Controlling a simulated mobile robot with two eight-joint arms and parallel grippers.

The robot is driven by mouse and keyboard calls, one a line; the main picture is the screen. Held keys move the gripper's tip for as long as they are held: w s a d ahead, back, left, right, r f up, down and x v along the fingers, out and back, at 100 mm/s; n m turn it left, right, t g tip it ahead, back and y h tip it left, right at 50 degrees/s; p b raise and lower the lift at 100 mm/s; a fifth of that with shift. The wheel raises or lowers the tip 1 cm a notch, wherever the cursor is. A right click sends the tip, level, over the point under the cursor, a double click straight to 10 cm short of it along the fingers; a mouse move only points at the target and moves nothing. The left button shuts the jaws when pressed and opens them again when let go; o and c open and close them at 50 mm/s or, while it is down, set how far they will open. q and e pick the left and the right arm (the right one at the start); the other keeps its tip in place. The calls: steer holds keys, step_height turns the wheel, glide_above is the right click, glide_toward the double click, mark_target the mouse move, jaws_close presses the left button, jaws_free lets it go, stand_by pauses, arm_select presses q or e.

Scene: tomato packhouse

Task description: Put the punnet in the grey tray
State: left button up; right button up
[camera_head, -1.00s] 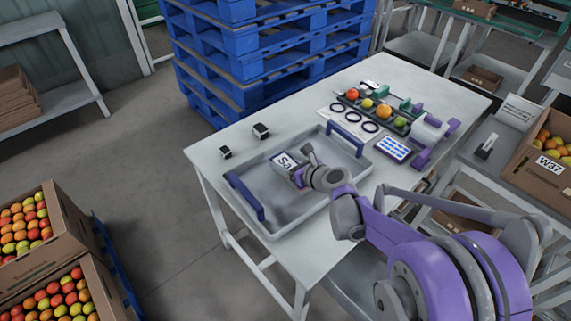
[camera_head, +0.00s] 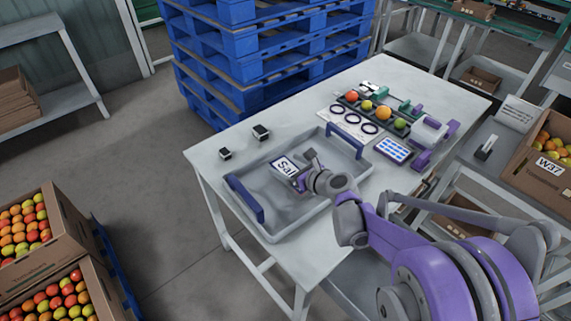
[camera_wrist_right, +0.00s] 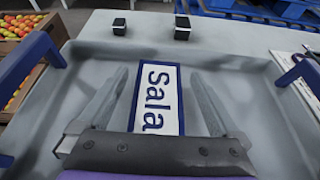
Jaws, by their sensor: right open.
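The grey tray (camera_head: 285,222) with two blue handles lies on the white table, and its walls (camera_wrist_right: 88,50) also fill the wrist view. A white label reading "Sala" (camera_head: 283,166) is inside the tray, and it shows between my fingers in the wrist view (camera_wrist_right: 158,95). It appears to be on the punnet, whose body I cannot make out clearly. My right gripper (camera_head: 303,171) is over the tray beside the label. Its two fingers (camera_wrist_right: 160,78) are spread, one on each side of the label, with visible gaps. My left gripper is not in view.
Two small black-and-white blocks (camera_head: 261,131) stand behind the tray. To the tray's right are a dark holder with several fruits (camera_head: 383,113), rings on a white sheet (camera_head: 353,118) and a blue-and-white panel (camera_head: 394,150). Blue pallets (camera_head: 245,68) are stacked behind the table.

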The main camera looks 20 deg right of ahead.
steer(key=p+v, duration=0.1)
steer(key=v, duration=0.9)
steer(key=shift+s+p, duration=0.4)
